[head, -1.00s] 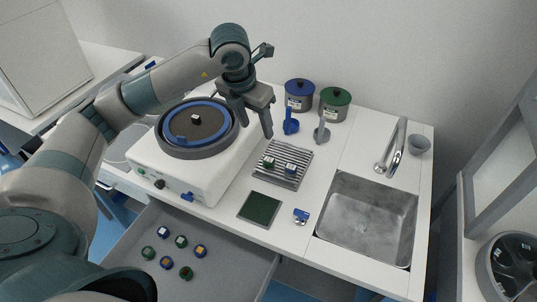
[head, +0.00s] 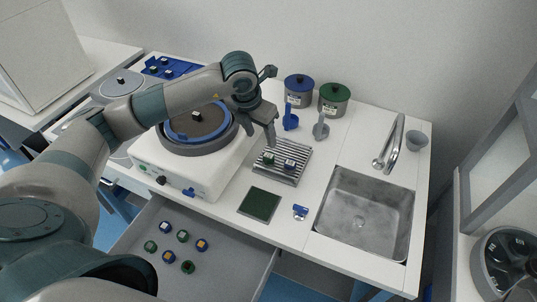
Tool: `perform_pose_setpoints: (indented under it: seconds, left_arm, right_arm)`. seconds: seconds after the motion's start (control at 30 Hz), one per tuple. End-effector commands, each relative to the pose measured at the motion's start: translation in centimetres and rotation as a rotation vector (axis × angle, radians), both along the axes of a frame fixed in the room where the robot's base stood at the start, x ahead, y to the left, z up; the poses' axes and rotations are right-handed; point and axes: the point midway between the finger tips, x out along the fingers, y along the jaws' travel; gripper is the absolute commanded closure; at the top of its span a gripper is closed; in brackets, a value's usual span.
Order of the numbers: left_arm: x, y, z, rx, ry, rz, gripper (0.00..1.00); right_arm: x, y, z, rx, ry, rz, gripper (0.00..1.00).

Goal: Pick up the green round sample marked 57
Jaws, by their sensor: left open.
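Small round samples with green or blue rims lie in the open drawer, and their marks are too small to read. Green ones are at the drawer's left (head: 150,246), upper middle (head: 183,236) and lower right (head: 188,267). Another green sample (head: 269,158) sits on the ribbed metal rack (head: 291,178), beside a blue one (head: 290,163). I cannot tell which is marked 57. My left gripper (head: 260,138) is open and empty, fingers pointing down, just behind the rack's green sample in the picture and apparently above it. My right gripper is not in view.
The polishing machine (head: 208,176) with its round blue-ringed disc (head: 197,119) stands left of the rack. A dark green pad (head: 259,205) lies in front. Blue (head: 299,92) and green (head: 334,99) lidded pots stand behind. A sink (head: 365,215) is at right.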

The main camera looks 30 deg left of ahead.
Motion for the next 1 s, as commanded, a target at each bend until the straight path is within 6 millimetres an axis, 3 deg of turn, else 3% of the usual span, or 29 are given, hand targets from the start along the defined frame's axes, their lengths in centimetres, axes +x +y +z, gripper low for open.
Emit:
perform_pose_setpoints:
  seconds: [0.33, 0.77, 1.0]
  left_arm:
    - [1.3, -0.2, -4.9, 0.0, 0.002, 0.001, 0.48]
    - [1.5, -0.3, -5.5, 0.0, 0.0, 0.0, 0.48]
    - [1.8, -0.5, -6.5, 0.001, 0.004, 0.0, 0.48]
  right_arm:
    - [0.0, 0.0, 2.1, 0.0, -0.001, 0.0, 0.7]
    - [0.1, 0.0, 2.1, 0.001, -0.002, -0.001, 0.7]
    - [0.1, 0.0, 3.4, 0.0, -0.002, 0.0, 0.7]
